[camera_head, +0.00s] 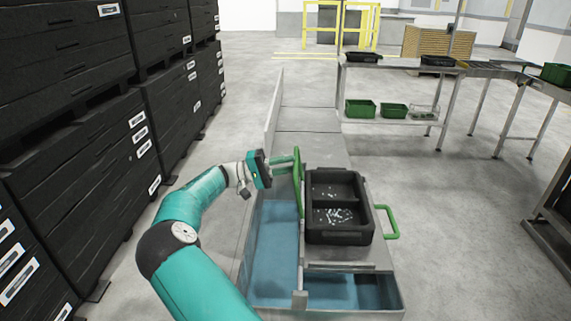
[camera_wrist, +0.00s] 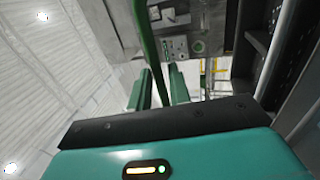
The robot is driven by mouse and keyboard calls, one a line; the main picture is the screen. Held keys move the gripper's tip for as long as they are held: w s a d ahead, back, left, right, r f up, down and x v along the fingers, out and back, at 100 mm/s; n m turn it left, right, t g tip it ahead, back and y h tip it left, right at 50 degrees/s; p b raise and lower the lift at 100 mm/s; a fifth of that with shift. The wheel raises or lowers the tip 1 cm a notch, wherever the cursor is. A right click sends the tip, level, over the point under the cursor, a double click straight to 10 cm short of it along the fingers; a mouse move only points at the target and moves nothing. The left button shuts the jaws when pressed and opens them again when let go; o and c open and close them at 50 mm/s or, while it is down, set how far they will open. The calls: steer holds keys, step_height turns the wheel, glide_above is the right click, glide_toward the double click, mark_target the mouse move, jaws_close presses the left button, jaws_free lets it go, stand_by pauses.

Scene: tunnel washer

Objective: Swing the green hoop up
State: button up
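A green hoop (camera_head: 299,182) stands upright, seen nearly edge-on, at the left side of a black two-compartment tray (camera_head: 340,238). A second green hoop (camera_head: 391,223) sticks outward from the tray's right side. My gripper (camera_head: 292,163) reaches in from the left at the upper part of the left hoop. In the wrist view, the green bar of the hoop (camera_wrist: 151,45) passes between the two fingers of my gripper (camera_wrist: 160,88). The fingers look parted, with the bar between them; whether they touch it is hard to tell.
The tray holds small pale bits and sits on a grey ledge above a blue-lined trough (camera_head: 274,255). Stacked black crates (camera_head: 100,110) line the left. A metal table (camera_head: 400,70) with green bins (camera_head: 361,109) stands at the back right.

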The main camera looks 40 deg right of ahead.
steer(key=o, duration=0.3)
steer(key=shift+f, duration=0.25)
steer(key=shift+r, duration=0.15)
steer(key=v, duration=1.3)
steer(key=shift+w+a, duration=0.25)
